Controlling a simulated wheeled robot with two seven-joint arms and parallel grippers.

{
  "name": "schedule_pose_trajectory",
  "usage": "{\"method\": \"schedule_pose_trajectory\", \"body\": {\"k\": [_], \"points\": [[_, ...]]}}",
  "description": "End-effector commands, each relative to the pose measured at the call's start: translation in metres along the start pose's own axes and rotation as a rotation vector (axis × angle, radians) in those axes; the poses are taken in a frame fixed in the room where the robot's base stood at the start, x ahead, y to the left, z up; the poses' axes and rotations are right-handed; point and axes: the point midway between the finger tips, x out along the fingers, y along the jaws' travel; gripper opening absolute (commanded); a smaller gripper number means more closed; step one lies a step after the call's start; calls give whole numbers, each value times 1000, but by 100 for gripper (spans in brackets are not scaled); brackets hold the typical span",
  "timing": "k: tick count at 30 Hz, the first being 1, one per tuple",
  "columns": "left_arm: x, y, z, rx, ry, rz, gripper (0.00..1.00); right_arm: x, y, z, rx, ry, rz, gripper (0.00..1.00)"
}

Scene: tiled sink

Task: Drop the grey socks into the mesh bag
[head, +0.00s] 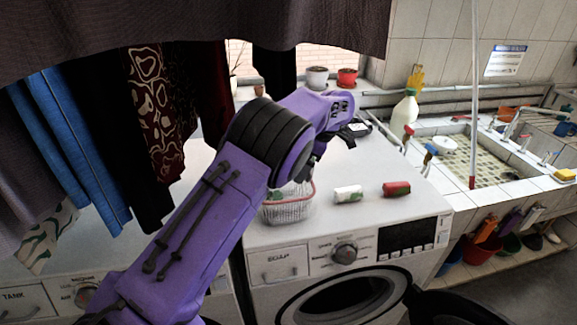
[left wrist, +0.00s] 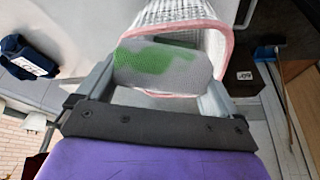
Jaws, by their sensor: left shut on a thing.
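In the left wrist view, my left gripper (left wrist: 157,80) is shut on the grey socks (left wrist: 165,64), a rolled grey bundle with a green patch. The white mesh bag (left wrist: 185,12) with a pink rim lies just beyond the socks, its opening close to them. In the head view, the mesh bag (head: 288,211) stands on the white washing machine, partly hidden by my purple left arm. The gripper's fingers and the socks are mostly hidden behind that arm there. I cannot tell whether the socks touch the rim. My right gripper is not in view.
A white-and-green roll (head: 348,194) and a red roll (head: 397,189) lie right of the bag on the washing machine (head: 410,215). A dark blue item with a white label (left wrist: 28,58) lies to the left in the wrist view. Clothes (head: 155,110) hang at left.

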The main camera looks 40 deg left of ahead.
Motion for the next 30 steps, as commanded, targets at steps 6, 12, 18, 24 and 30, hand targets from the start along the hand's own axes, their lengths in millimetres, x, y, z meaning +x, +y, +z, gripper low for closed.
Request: {"method": "schedule_pose_trajectory", "body": {"k": [6, 12, 18, 24, 30], "points": [[0, 1, 9, 11, 0, 3, 64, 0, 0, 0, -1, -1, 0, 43], [4, 0, 11, 11, 1, 2, 64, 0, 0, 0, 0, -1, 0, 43], [10, 0, 13, 10, 1, 2, 64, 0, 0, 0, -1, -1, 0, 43], [11, 0, 14, 11, 0, 2, 100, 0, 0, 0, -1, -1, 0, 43], [9, 0, 13, 10, 0, 3, 100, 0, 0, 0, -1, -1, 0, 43]]}}
